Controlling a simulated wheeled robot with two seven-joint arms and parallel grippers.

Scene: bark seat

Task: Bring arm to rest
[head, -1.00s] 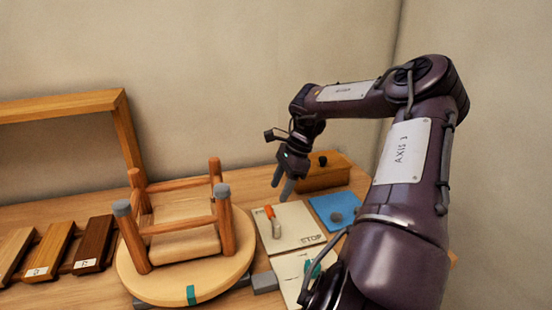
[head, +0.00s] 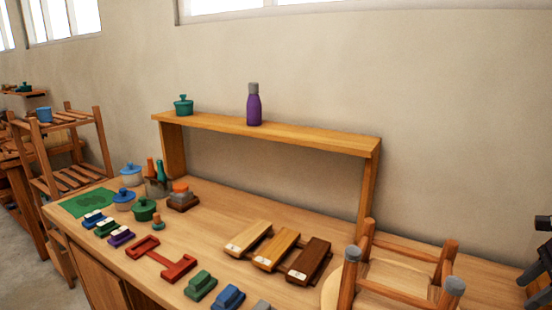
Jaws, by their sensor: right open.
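My right gripper (head: 538,278) is only partly in the head view, at the right edge, to the right of the upturned stool. Its dark fingers point down and hold nothing that I can see. The rest of my right arm is out of frame. The wooden stool (head: 365,292) lies upside down on the workbench at the lower right, with its legs up. My left gripper is not in view.
The workbench (head: 215,238) carries a red frame piece (head: 178,268), green and blue blocks (head: 200,285), three wood sample boards (head: 276,250) and several lidded pots. A raised shelf (head: 290,135) holds a purple bottle (head: 254,106) and a green pot (head: 183,105). A slatted rack (head: 75,150) stands at left.

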